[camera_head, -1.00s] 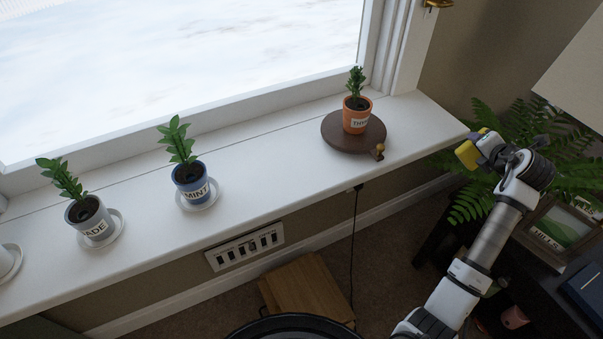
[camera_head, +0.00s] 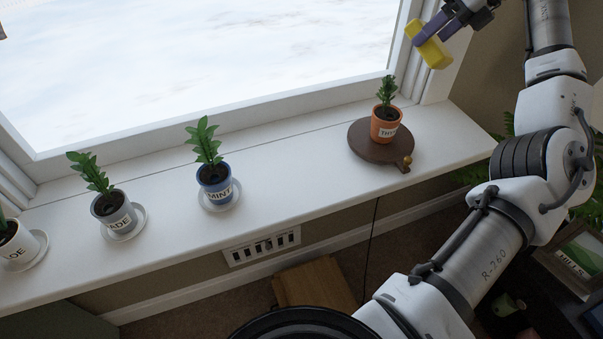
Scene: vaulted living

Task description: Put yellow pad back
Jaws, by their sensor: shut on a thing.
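The yellow pad (camera_head: 434,52) is a small yellow block at the upper right of the head view. My gripper (camera_head: 430,37) is shut on it, with purple-grey fingers gripping the block. The pad is held in the air in front of the window frame's right side. In the picture it is above the orange thyme pot (camera_head: 385,124) and apart from it. The pot stands on a round dark wooden board (camera_head: 362,147) with a small brass-coloured knob at its edge.
The white windowsill (camera_head: 290,184) carries a blue mint pot (camera_head: 215,184), a grey pot (camera_head: 113,212) labelled "ADE" and a white pot (camera_head: 17,246), each on a saucer. A switch panel (camera_head: 262,246) is below. A framed picture (camera_head: 582,254) and fern are at right.

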